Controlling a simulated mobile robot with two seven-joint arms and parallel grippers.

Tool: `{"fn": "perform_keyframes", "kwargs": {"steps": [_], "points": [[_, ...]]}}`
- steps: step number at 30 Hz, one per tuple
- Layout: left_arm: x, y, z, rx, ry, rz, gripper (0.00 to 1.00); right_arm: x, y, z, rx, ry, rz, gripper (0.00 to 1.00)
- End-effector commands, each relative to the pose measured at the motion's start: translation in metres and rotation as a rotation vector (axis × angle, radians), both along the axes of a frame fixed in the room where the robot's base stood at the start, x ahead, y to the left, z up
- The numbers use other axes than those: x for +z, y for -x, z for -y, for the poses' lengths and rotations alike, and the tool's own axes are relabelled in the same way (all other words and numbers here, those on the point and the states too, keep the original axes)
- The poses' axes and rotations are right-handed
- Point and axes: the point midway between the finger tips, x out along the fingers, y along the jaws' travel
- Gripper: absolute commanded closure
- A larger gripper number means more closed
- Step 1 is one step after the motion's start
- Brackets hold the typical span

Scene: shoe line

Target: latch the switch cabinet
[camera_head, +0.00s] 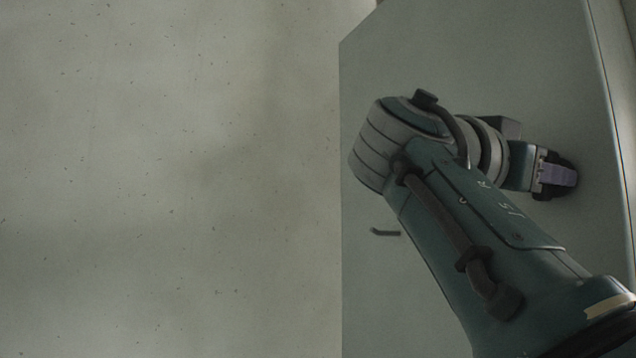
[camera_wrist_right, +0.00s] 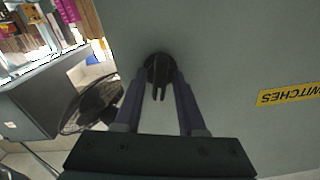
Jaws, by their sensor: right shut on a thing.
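The switch cabinet (camera_head: 480,60) shows as a large grey-green panel on the right of the head view. In the right wrist view its face (camera_wrist_right: 230,50) fills the middle and right, with a yellow label (camera_wrist_right: 288,94) reading "SWITCHES" upside down. A dark round latch knob (camera_wrist_right: 159,66) with a forked tip sits on that face. My right gripper (camera_head: 566,176) is at the panel, its purple fingers (camera_wrist_right: 160,85) on both sides of the knob and shut on it. In the head view the knob is mostly hidden by the fingers. My left gripper is not in view.
A small dark bar (camera_head: 385,232) sticks out of the panel left of my right arm. A plain speckled surface (camera_head: 170,180) fills the left of the head view. The wrist view shows a black fan (camera_wrist_right: 92,104), a grey box (camera_wrist_right: 35,105) and shelves with boxes (camera_wrist_right: 45,25).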

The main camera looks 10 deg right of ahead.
Motion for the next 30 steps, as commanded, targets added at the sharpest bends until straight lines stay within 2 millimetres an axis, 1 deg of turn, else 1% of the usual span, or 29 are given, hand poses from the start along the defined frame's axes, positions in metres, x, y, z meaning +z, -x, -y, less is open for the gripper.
{"fn": "perform_keyframes", "kwargs": {"steps": [3, 7, 12, 21, 22, 24, 30], "points": [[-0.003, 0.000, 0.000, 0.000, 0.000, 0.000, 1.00, -0.001, 0.000, 0.001, -0.001, 0.012, -0.031, 1.00], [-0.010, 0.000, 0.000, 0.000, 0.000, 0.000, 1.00, -0.002, 0.000, 0.000, -0.001, 0.058, -0.140, 1.00], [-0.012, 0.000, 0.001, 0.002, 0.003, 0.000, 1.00, -0.001, 0.000, 0.001, -0.001, 0.103, -0.249, 1.00], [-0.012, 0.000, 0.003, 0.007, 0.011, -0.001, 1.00, 0.000, 0.000, 0.001, -0.001, 0.108, -0.261, 1.00], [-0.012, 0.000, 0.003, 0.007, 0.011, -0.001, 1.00, 0.000, 0.000, 0.001, -0.001, 0.108, -0.261, 0.57], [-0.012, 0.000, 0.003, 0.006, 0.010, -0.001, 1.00, 0.000, 0.000, 0.001, -0.001, 0.107, -0.260, 0.50], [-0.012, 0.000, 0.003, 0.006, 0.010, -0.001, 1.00, 0.000, 0.000, 0.000, -0.001, 0.107, -0.259, 0.50]]}}
